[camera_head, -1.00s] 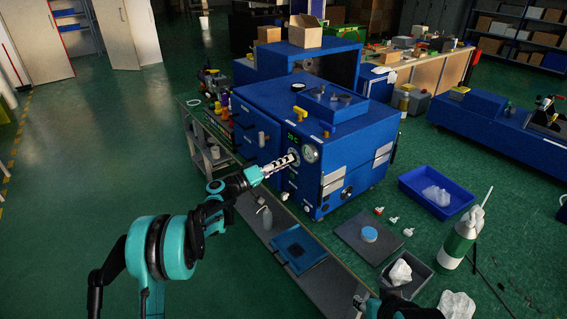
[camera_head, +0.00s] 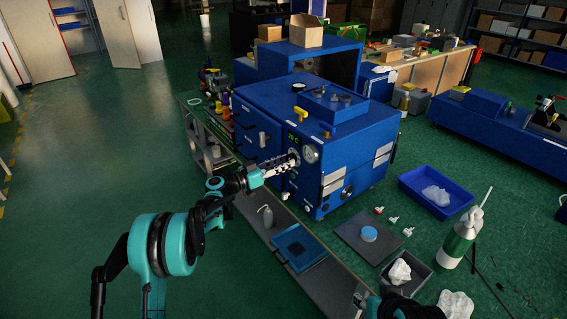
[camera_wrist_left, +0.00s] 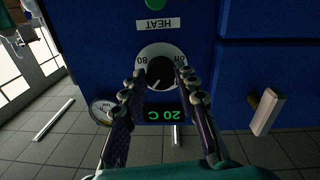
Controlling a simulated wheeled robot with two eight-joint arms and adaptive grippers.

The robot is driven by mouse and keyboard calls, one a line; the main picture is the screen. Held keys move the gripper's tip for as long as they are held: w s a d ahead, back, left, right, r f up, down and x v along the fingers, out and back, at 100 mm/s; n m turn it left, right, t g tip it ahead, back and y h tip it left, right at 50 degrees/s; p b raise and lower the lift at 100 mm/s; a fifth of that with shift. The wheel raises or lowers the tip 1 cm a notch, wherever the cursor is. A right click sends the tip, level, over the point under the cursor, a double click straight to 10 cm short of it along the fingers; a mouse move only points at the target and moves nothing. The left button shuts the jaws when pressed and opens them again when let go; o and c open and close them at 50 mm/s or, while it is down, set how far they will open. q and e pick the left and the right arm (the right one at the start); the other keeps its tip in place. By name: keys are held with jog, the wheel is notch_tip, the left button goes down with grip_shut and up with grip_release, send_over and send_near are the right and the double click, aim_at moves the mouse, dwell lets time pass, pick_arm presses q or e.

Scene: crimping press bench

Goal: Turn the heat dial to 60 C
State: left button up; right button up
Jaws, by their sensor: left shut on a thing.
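The heat dial is a black knob (camera_wrist_left: 160,74) on a white round scale, under an upside-down HEAT label in the left wrist view. My left gripper (camera_wrist_left: 160,80) is shut on the knob, one finger on each side. In the head view my left gripper (camera_head: 292,158) reaches the front of the blue press (camera_head: 340,150) and hides the dial. A green display (camera_wrist_left: 161,114) appears upside down and seems to read 20 C. My right gripper (camera_head: 362,299) shows only partly at the bottom edge; its jaws are unclear.
A round gauge (camera_head: 310,153) sits beside the display on the press front. A blue tray (camera_head: 300,247) and a grey mat (camera_head: 368,237) lie in front. A blue bin (camera_head: 437,192) and a green-and-white bottle (camera_head: 459,243) stand at right.

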pick_arm(q)
jog(key=shift+f+m, duration=0.1)
jog(key=shift+m, duration=0.3)
jog(key=o, duration=1.2)
jog(key=shift+c, duration=0.2)
jog(key=v, duration=1.2)
jog(key=shift+d, duration=0.1)
